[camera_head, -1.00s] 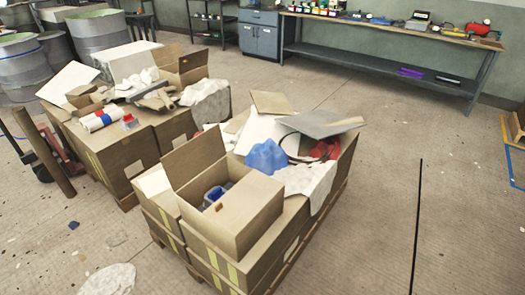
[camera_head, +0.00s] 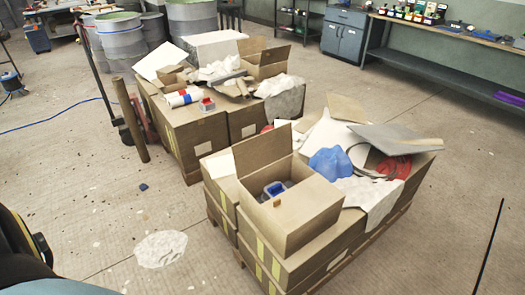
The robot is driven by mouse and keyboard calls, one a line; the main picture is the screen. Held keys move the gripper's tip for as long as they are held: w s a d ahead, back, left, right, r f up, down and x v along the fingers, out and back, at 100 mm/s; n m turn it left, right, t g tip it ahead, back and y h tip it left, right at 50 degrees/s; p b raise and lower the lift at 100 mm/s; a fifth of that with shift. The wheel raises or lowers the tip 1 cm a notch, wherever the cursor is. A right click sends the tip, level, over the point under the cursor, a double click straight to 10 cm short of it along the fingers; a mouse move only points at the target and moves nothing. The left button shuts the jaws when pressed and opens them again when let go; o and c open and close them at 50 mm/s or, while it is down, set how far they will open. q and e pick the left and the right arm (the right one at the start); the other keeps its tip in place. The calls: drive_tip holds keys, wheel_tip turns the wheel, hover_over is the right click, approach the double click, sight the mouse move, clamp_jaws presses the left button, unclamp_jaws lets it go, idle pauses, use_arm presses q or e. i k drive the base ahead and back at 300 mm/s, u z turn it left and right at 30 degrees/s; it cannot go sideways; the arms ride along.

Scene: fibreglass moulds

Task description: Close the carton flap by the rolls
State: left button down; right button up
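White rolls with red and blue ends (camera_head: 182,97) lie on the back stack of cartons. A small open carton (camera_head: 172,80) with raised flaps stands just behind them. A larger open carton (camera_head: 265,63) with a raised back flap stands farther right on that stack. On the front stack, an open carton (camera_head: 305,208) has one tall flap (camera_head: 264,152) standing up at its back left and a blue-rimmed container (camera_head: 274,189) inside. Neither of my grippers shows.
A blue crumpled piece (camera_head: 330,164), a grey board (camera_head: 385,137) and white cloth (camera_head: 368,198) lie on the front stack. A brown post (camera_head: 131,118) leans by the back stack. Drums (camera_head: 122,42) stand behind. The floor at left is mostly clear, with a white patch (camera_head: 161,248).

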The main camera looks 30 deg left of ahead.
sight(252, 155)
drive_tip(key=u, duration=2.25)
drive_tip(key=i, duration=3.5)
drive_tip(key=z, duration=3.95)
